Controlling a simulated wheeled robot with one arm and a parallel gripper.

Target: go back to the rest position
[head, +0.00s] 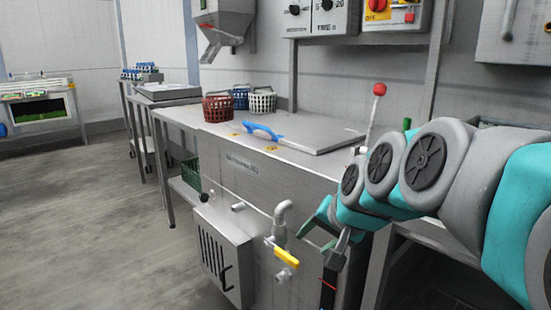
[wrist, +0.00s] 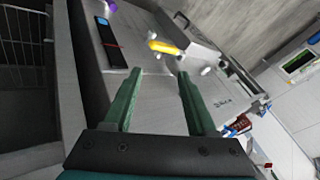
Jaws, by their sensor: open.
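My gripper (head: 322,236) is in front of the steel wash unit (head: 255,168) in the head view, at the end of my arm, which reaches in from the right. In the wrist view, my gripper (wrist: 160,75) shows two green fingers standing apart with nothing between them. The yellow-handled valve (head: 286,257) is just below and left of the gripper in the head view. Its yellow handle (wrist: 165,47) lies beyond the fingertips in the wrist view. I cannot tell the exact gap between them.
A blue handle (head: 262,131) lies on the unit's lid. A red basket (head: 217,107), a blue basket (head: 240,98) and a white basket (head: 263,101) stand behind it. A red-knobbed lever (head: 378,90) rises near my arm. The floor (head: 110,220) at left is clear.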

